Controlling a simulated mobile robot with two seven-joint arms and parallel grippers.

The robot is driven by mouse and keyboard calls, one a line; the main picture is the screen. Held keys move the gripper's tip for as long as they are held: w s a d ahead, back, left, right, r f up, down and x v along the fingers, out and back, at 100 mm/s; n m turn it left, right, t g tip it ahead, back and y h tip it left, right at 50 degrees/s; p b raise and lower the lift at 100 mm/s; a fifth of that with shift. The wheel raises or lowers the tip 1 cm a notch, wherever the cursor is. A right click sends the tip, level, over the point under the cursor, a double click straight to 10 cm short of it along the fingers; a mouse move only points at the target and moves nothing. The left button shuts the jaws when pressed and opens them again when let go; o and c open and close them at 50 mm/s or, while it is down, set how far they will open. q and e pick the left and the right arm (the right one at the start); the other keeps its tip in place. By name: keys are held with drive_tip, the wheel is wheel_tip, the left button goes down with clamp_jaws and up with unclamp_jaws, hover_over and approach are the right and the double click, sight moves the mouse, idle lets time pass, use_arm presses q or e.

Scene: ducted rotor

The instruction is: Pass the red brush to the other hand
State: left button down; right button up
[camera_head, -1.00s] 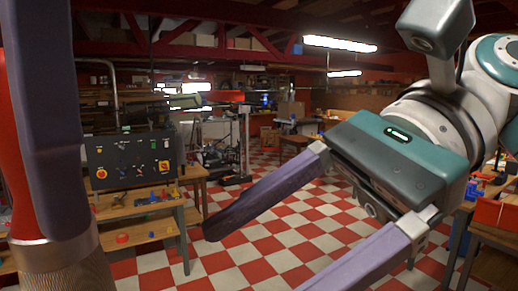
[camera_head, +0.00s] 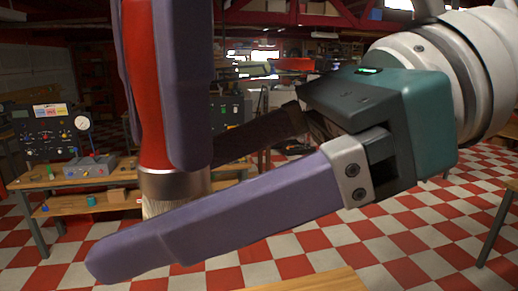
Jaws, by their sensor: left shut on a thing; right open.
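The red brush (camera_head: 152,105) hangs upright with its handle up, its metal ferrule (camera_head: 174,184) and pale bristles (camera_head: 160,207) down. My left gripper (camera_head: 160,155) comes from above with its purple fingers on either side of the handle and is shut on it. My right gripper (camera_head: 155,212) reaches in from the right, open. Its near finger crosses in front of the bristles' lower end, and its dark far finger runs behind the brush at ferrule height. The far fingertip is hidden. I cannot tell whether either finger touches the brush.
A wooden bench (camera_head: 75,181) with a black control panel (camera_head: 47,133) stands behind at the left. A wooden top edge (camera_head: 310,283) shows at the bottom. The red and white checkered floor (camera_head: 430,225) is open at the right.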

drive_tip(key=shift+a+f, duration=0.2)
drive_tip(key=shift+a, duration=0.3)
clamp_jaws()
use_arm(q)
drive_tip(key=shift+c, duration=2.3)
unclamp_jaws()
drive_tip(key=shift+r, duration=0.1)
